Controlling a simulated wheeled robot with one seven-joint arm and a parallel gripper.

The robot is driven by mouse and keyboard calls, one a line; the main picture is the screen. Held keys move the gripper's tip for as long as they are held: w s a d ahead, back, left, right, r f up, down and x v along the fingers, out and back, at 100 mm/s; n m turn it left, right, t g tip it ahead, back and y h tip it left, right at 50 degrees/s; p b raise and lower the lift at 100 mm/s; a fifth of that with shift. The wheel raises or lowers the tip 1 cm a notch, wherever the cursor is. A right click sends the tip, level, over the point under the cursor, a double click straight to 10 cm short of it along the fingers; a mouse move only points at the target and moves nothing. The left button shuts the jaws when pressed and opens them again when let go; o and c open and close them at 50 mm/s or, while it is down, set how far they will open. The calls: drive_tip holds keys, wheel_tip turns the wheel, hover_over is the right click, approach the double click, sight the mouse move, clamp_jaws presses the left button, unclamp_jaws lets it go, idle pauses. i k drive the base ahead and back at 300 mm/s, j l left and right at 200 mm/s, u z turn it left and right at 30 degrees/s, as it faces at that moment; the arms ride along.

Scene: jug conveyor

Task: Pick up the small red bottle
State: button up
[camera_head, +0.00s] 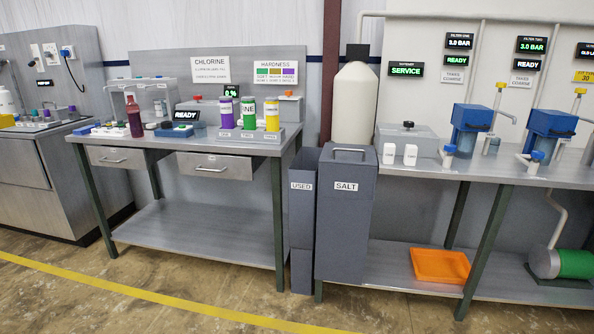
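A small dark red bottle (135,118) stands upright near the front edge of the grey metal table (160,222) at the left. It looks taller than the low items around it, and nothing hides its front. My gripper is not in view, so where it is relative to the bottle cannot be seen.
Blue and white boxes (84,130) lie left of the bottle. A clear case (150,97) is behind. A grey SALT bin (345,215) stands right of the table. Floor in front is clear.

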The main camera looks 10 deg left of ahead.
sight(132, 109)
drive_tip(key=i+j+u, duration=0.1)
drive_tip(key=i+u, duration=0.3)
drive_tip(key=i, duration=0.2)
drive_tip(key=i+u, duration=0.4)
drive_tip(key=i, duration=0.15)
drive_tip(key=i+l+u, duration=0.4)
drive_tip(key=i, duration=0.2)
drive_tip(key=j, duration=0.1)
